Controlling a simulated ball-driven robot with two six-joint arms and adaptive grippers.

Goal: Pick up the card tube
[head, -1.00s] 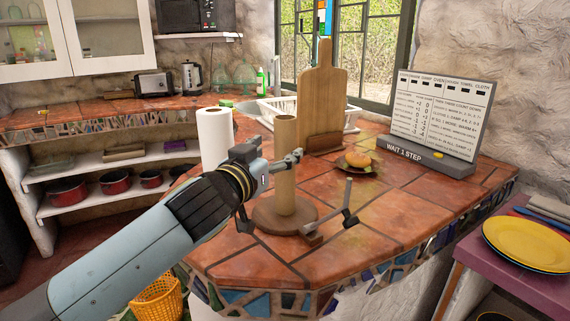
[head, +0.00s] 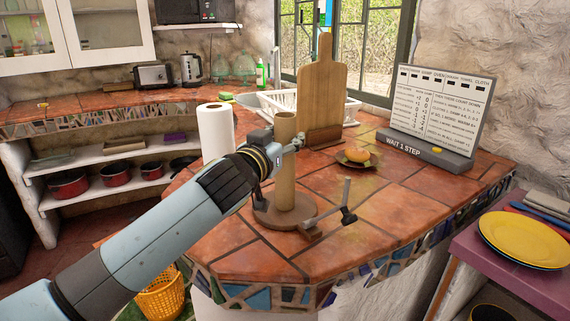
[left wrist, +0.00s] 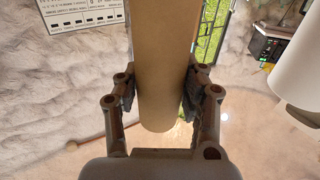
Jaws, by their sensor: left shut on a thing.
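The card tube (head: 285,178) is a plain tan upright cylinder on the tiled counter. It stands at a round brown wooden base (head: 272,208); I cannot tell whether its lower end still touches it. My left gripper (head: 284,142) is shut on the upper part of the tube, coming in from the left. In the left wrist view the tube (left wrist: 163,65) runs between the two fingers (left wrist: 160,95), with a pad against each side. My right gripper is not in view.
A white paper roll (head: 215,132) stands left of the tube. A cutting board (head: 321,90) and white dish rack (head: 272,103) are behind. A bun on a plate (head: 356,155), a sign (head: 440,115) and a grey metal piece (head: 340,207) are to the right. The front counter is clear.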

